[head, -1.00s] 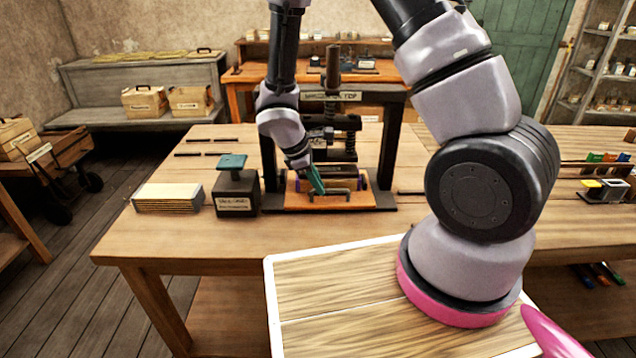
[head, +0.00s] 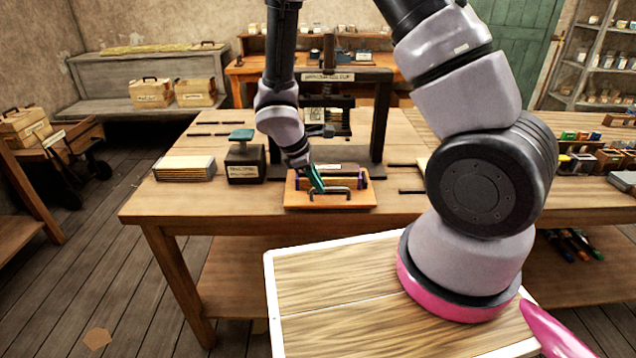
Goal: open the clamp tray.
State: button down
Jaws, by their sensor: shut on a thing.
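The clamp tray (head: 362,197) is a shallow orange-brown wooden tray with a dark bar handle (head: 340,190) at its front. It stands forward of the black press frame (head: 381,120) on the workbench, near the front edge. Some contents with purple ends and a small label show in it, partly hidden. My gripper (head: 317,184), with teal fingers, points down at the front of the tray and is shut on the left part of the handle. The fingertips' exact hold is small and partly hidden.
On the workbench (head: 200,208), left of the tray, stand a dark block with a teal top (head: 243,166) and a stack of boards (head: 186,168). Small jars and boxes (head: 590,157) crowd the right.

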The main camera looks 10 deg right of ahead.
jog(key=c, duration=0.9)
grip_release()
jog(key=v, duration=1.1)
jog(key=s+d+r+m+t+y, duration=0.2)
jog(key=r+m, duration=0.4)
jog(key=r, duration=0.3)
jog(key=s+d+r+m+t+y, duration=0.2)
jog(key=s+d+r+m, duration=0.3)
jog(key=r, duration=0.5)
jog(key=s+d+r+m+t+y, duration=0.2)
jog(key=s+d+r+m, duration=0.1)
jog(key=d+r+m, duration=0.4)
jog(key=shift+s+d+r+m+y, duration=0.1)
jog(key=shift+s+r+m+y, duration=0.2)
jog(key=shift+r, duration=0.35)
jog(key=shift+s+r+m+y, duration=0.1)
jog(key=shift+r+m, duration=0.3)
jog(key=shift+r, duration=0.2)
